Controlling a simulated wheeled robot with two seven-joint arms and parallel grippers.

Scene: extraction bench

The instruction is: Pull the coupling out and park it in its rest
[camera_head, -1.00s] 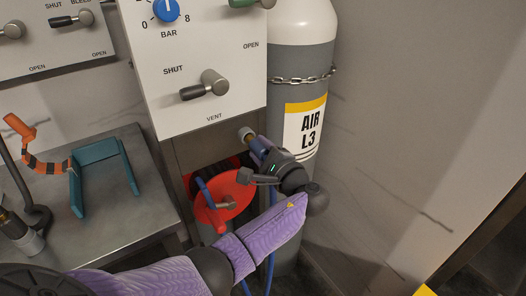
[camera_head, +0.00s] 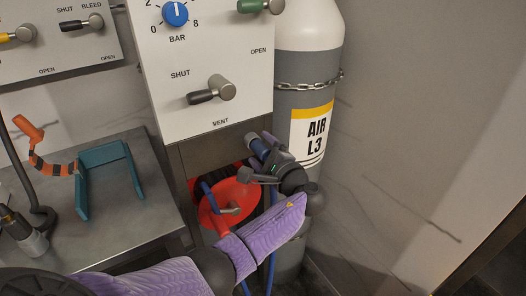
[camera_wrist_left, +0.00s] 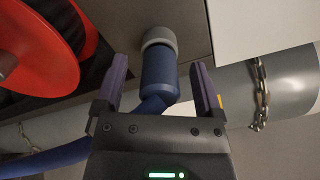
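The blue coupling (camera_wrist_left: 160,78) has a grey collar at its upper end against the brown panel in the left wrist view. It also shows in the head view (camera_head: 258,147), below the white control panel. I cannot tell how firmly it is seated. A blue hose (camera_wrist_left: 68,153) runs from its lower end. My left gripper (camera_wrist_left: 160,85) is open, its purple fingers on either side of the coupling with a gap on both sides. A teal U-shaped cradle (camera_head: 84,196) stands on the bench at left; I cannot tell whether it is the rest. My right gripper is out of view.
A red hose reel (camera_head: 228,203) sits just below and left of my gripper. The chained air cylinder (camera_head: 302,60) stands close on the right. On the grey bench (camera_head: 130,222) are an orange-and-black striped item (camera_head: 50,165) and a dark tool. The vent handle (camera_head: 210,93) is above.

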